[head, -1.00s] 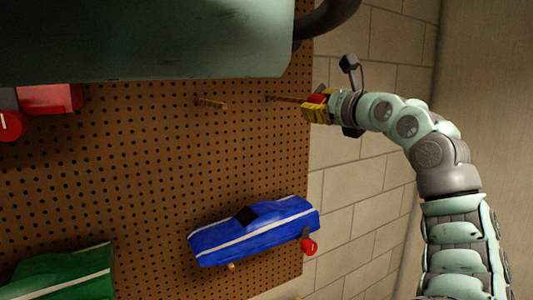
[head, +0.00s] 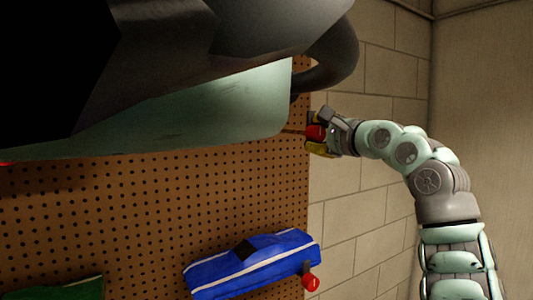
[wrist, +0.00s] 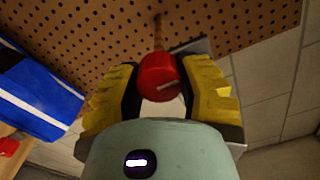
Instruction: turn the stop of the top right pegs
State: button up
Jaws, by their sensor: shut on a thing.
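The red stop (head: 315,132) is at the end of a thin wooden peg at the right edge of the brown pegboard (head: 140,205). It also shows in the wrist view (wrist: 158,77) as a red cylinder with a pale line on its face, the peg (wrist: 158,30) running behind it to the board. My gripper (head: 318,137) is shut on the red stop, its yellow fingers on both sides of it in the wrist view (wrist: 160,90). The left peg of the pair is hidden behind my own body in the head view.
A blue car with white stripes (head: 225,266) is mounted lower on the board, with another red stop (head: 310,282) at its right end. A green car (head: 70,290) is partly visible lower left. A pale block wall (head: 350,185) lies to the right.

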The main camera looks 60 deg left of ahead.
jog(key=shift+n, duration=0.3)
jog(key=o, duration=1.2)
jog(key=shift+d, duration=0.1)
jog(key=d, duration=0.8)
jog(key=s+d, duration=0.1)
jog(key=d, duration=0.3)
jog(key=shift+a, duration=0.1)
